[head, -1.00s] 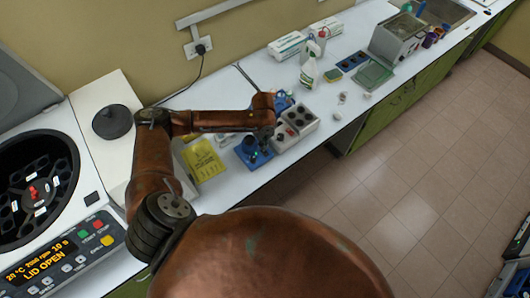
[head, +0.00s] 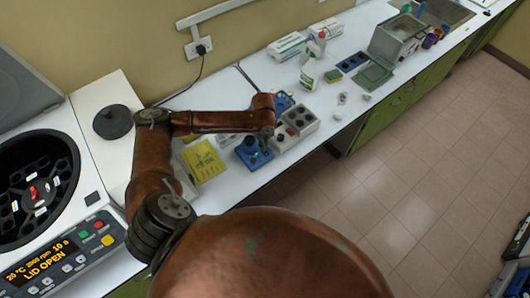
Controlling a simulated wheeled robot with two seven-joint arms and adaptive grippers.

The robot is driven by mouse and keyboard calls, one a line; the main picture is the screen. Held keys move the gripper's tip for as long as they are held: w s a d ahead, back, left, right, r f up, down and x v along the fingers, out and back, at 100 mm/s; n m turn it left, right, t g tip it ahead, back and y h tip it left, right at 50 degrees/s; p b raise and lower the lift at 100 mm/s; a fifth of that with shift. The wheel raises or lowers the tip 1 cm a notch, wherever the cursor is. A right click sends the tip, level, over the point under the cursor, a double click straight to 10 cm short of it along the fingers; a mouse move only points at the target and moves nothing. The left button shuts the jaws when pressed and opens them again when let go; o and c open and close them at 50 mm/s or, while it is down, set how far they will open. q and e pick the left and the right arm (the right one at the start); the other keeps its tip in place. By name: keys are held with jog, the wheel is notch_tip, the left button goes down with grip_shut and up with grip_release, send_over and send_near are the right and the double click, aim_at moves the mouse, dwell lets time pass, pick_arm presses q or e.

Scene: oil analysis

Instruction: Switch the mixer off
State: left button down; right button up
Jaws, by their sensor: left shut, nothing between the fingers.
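A small blue device with a dark top, which looks like the mixer (head: 258,161), stands near the front edge of the white bench. My left arm reaches over the bench from the left. My left gripper (head: 264,139) points down at the right side of the mixer, shut and empty. Its fingertips are small and dark here, and I cannot tell whether they touch the mixer. The mixer's switch is too small to make out, and the arm hides part of the area behind it. My right gripper is out of view.
A grey rack with dark round wells (head: 297,126) stands close to the right of the mixer. A yellow sheet (head: 203,161) lies to its left. A centrifuge with its lid open (head: 66,262) is at far left. A spray bottle (head: 308,75) stands farther back.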

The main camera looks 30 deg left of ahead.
pick_arm(q)
jog(key=shift+f, duration=0.6)
dwell(0.5)
jog(key=shift+f+b, duration=0.35)
jog(key=shift+f, duration=0.15)
jog(key=shift+s+r, duration=0.1)
notch_tip(320, 180, up, 7)
jog(key=p, duration=0.8)
dwell(0.3)
dwell(0.5)
